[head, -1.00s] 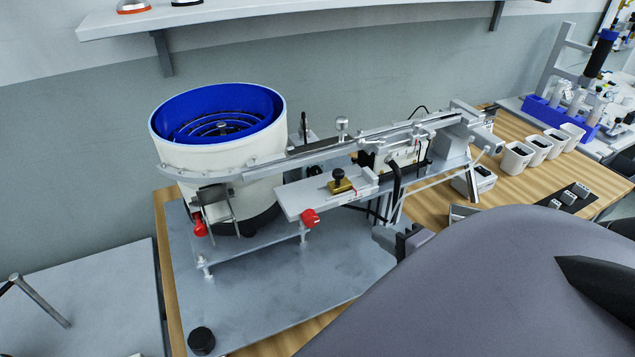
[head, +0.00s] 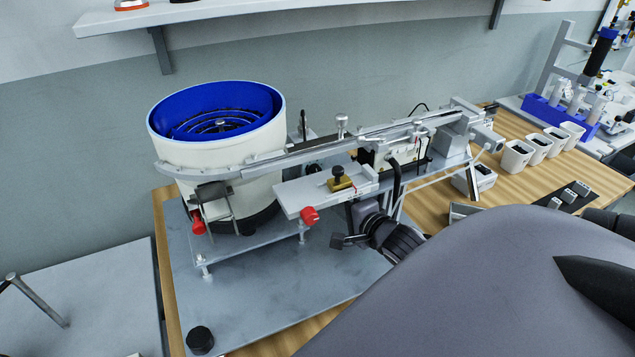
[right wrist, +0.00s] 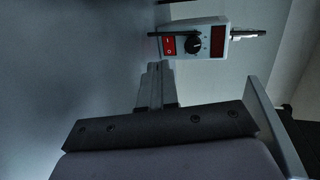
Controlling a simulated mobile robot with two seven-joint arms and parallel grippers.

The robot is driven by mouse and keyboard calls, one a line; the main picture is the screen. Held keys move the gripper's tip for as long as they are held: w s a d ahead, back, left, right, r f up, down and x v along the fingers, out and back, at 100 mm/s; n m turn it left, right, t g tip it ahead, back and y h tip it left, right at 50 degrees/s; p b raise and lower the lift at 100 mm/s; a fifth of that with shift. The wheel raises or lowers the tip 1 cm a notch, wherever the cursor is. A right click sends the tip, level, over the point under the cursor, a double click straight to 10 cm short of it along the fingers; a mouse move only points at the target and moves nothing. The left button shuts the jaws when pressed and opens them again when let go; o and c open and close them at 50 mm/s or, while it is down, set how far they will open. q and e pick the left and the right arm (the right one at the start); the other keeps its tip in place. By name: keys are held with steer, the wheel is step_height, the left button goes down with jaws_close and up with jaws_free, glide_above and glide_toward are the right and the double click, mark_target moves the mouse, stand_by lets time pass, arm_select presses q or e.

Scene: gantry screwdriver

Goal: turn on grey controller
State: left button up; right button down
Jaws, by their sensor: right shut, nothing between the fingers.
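The grey controller (right wrist: 216,32) shows in the right wrist view, at the top. It is a pale grey box with a red switch (right wrist: 169,45), a black knob (right wrist: 192,45) and a dark red display. I cannot make it out surely in the head view. My right gripper (right wrist: 155,80) is shut and empty, its fingertips just below the switch in that view. Whether they touch the box I cannot tell. In the head view, my right gripper (head: 345,241) is low over the grey plate, beside the feeder rail. My left gripper is not in view.
A white bowl feeder (head: 215,160) with a blue inside stands on the grey base plate (head: 270,300). A metal rail (head: 330,145) runs right from it. White bins (head: 517,155) stand at the right.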

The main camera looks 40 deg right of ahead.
steer(key=x, duration=0.6)
steer(key=r+x, duration=0.1)
steer(key=x, duration=0.2)
steer(key=shift+w, duration=0.4)
steer(key=shift+w, duration=0.1)
steer(key=shift+w, duration=0.15)
steer(key=shift+w+r+m+h+b, duration=0.15)
steer(key=shift+m+h+b, duration=0.15)
steer(key=shift+m+h, duration=0.25)
